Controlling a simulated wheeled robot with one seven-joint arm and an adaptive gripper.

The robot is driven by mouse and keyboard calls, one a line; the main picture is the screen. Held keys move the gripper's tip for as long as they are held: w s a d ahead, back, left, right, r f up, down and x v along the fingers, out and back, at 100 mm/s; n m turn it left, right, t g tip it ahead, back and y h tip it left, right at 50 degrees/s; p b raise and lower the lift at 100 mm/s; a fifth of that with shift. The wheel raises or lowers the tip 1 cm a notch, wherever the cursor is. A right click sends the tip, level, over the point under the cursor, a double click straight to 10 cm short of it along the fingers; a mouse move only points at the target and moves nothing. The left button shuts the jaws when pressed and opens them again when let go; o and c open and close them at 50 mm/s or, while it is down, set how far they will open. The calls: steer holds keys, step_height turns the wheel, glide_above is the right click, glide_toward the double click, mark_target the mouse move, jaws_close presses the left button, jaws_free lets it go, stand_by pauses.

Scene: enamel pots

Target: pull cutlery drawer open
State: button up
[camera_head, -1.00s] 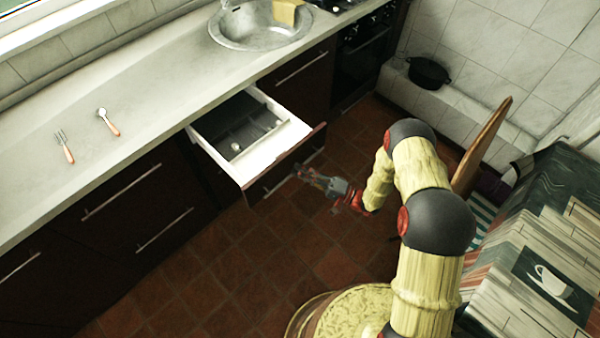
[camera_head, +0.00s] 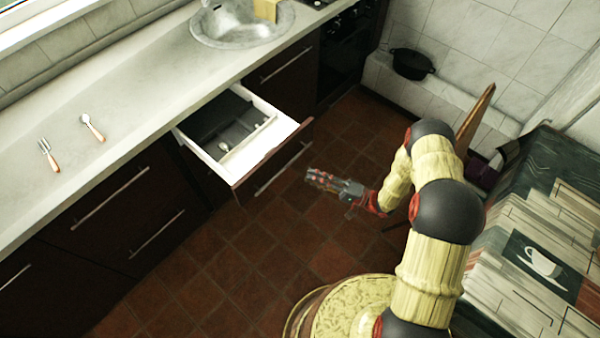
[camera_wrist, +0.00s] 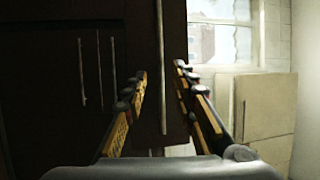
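The cutlery drawer (camera_head: 275,143) stands pulled out from the dark cabinet below the counter. Its white box holds a grey tray (camera_head: 228,124) with a small light item inside. The drawer's long bar handle (camera_head: 283,168) is on its dark front; a bar handle also shows in the wrist view (camera_wrist: 161,70). My gripper (camera_head: 308,176) is in front of the drawer, to the right of the handle and apart from it. In the wrist view my gripper (camera_wrist: 160,85) has its two fingers spread with nothing between them that they touch.
A fork (camera_head: 49,155) and a spoon (camera_head: 92,127) lie on the counter (camera_head: 140,95). A sink (camera_head: 240,22) is at the back. A black pot (camera_head: 411,64) stands on a tiled ledge. A table (camera_head: 560,220) is at the right. The tiled floor before the drawer is clear.

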steer(key=shift+v, duration=1.5)
